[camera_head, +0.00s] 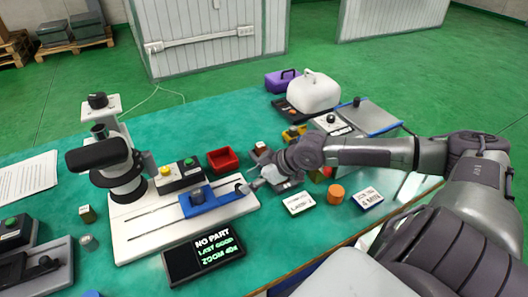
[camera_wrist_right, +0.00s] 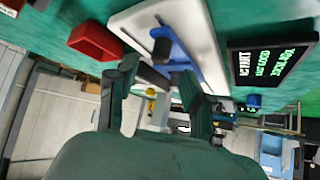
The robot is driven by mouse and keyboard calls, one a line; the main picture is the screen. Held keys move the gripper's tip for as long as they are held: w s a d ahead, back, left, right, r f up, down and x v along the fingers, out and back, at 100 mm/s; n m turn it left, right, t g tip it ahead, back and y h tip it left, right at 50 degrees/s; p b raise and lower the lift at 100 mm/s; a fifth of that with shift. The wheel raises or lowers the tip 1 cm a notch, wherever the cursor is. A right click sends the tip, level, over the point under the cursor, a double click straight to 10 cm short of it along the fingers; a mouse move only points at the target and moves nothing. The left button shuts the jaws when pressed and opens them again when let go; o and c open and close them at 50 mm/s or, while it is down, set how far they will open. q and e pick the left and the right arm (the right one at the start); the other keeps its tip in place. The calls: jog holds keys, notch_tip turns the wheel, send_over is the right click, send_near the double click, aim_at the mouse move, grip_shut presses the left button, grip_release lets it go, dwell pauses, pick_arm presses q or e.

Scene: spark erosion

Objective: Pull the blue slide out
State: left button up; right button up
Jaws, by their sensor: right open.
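The blue slide (camera_head: 215,199) lies on a white base plate (camera_head: 142,240) of the microscope-like device, with a dark round knob on it and a grey end piece at its right end. My right gripper (camera_head: 258,180) is just right of that end, open. In the right wrist view my right gripper (camera_wrist_right: 157,78) shows two dark fingers spread apart, with the blue slide (camera_wrist_right: 182,58) and a dark knob beyond their tips. I cannot tell whether a finger touches the slide. My left gripper is not in view.
A black display (camera_head: 204,256) reading NO PART stands in front of the base plate. A red bin (camera_head: 223,160) is behind the slide. The front table edge is near.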

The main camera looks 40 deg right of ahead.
jog(key=shift+v, duration=3)
